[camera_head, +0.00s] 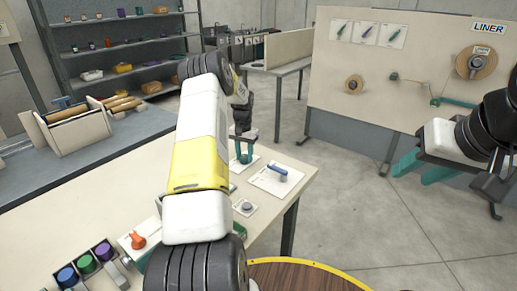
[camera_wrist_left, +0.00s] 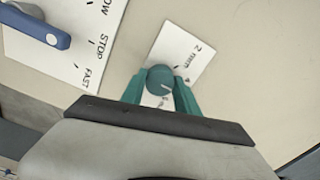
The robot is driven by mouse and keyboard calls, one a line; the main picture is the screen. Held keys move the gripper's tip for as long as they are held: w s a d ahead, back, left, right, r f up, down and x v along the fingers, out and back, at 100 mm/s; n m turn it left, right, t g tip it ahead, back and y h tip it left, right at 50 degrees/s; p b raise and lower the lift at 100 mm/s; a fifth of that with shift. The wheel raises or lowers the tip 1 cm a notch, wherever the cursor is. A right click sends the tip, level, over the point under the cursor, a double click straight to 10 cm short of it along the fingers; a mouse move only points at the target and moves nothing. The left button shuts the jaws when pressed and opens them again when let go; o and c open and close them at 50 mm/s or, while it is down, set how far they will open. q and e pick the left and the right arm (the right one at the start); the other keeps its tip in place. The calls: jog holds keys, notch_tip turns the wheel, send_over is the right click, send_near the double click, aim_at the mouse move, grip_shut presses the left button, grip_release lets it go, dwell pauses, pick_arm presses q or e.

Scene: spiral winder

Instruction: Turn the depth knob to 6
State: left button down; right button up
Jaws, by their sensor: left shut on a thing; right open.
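The depth knob (camera_wrist_left: 160,79) is a round teal knob with a pale pointer line, on a white scale plate (camera_wrist_left: 181,50) marked "2 mm". The other figures are partly hidden by the knob and fingers, so I cannot read a 6. My left gripper (camera_wrist_left: 160,90) is shut on the knob, a teal finger on each side. In the head view, my left gripper (camera_head: 243,152) reaches down at the table's far edge, and the knob is hard to make out there. My right gripper (camera_head: 420,170) is open and empty, away from the table at the right.
A blue lever (camera_head: 280,173) on a white plate stands right of the knob; its plate reads "STOP" and "FAST" in the wrist view. A grey button (camera_head: 246,207), an orange knob (camera_head: 138,240) and coloured buttons (camera_head: 87,264) are nearer. The "LINER" panel (camera_head: 430,65) stands behind.

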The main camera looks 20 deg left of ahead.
aim_at(244, 156)
pick_arm(q)
jog(key=shift+m, duration=0.4)
jog(key=m, duration=1.1)
dwell(0.6)
jog(key=c, duration=0.9)
grip_release()
jog(key=shift+r, duration=3.9)
